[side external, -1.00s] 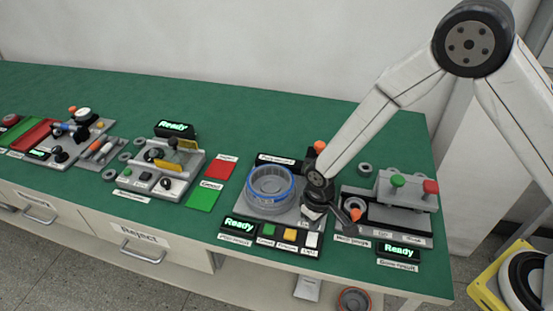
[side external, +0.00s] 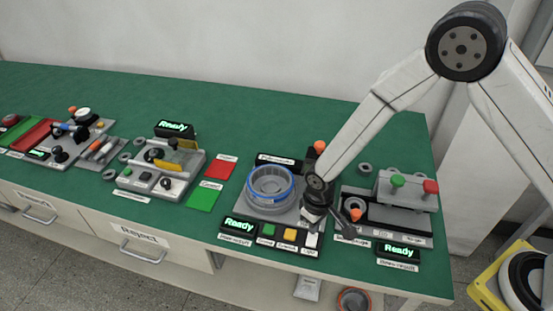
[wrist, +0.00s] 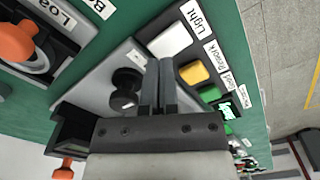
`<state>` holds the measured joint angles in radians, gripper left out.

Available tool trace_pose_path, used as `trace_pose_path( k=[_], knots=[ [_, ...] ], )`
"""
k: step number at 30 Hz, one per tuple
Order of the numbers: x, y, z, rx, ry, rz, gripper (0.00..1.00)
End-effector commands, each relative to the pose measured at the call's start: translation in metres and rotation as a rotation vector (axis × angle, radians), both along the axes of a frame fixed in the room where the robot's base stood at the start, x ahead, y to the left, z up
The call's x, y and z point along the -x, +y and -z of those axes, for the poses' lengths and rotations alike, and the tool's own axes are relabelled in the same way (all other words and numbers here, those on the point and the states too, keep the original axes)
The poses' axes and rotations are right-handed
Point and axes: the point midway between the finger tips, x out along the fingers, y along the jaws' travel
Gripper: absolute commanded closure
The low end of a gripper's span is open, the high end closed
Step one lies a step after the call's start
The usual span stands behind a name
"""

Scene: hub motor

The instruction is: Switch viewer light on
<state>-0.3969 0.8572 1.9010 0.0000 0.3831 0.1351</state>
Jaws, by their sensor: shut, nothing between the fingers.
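The white Light button (wrist: 168,40) sits at the end of a row of buttons in the wrist view. In the side external view the white button (side external: 311,240) is at the front edge of the viewer station, right of the yellow one. My gripper (wrist: 160,65) is shut and empty, its fingertips pointing at the area just beside the white button. In the side external view my gripper (side external: 306,226) is just behind the button row. Whether the fingertips touch anything is unclear.
A yellow button (wrist: 192,73) and a green button (wrist: 209,94) are next to the white one. A black knob (wrist: 126,82) stands left of my fingers. The blue-rimmed ring (side external: 269,187) is left of my gripper; a gauge station with an orange knob (side external: 356,215) is right.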

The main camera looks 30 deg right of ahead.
Motion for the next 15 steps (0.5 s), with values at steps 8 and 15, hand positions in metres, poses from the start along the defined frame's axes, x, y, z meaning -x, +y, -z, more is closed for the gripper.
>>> trace_pose_path(
  k=[8,15],
  knots=[
    [-0.0002,0.0001,0.0031,0.000,0.000,0.000,1.00],
    [-0.0001,0.0000,0.0058,0.000,0.000,0.000,1.00]
  ],
)
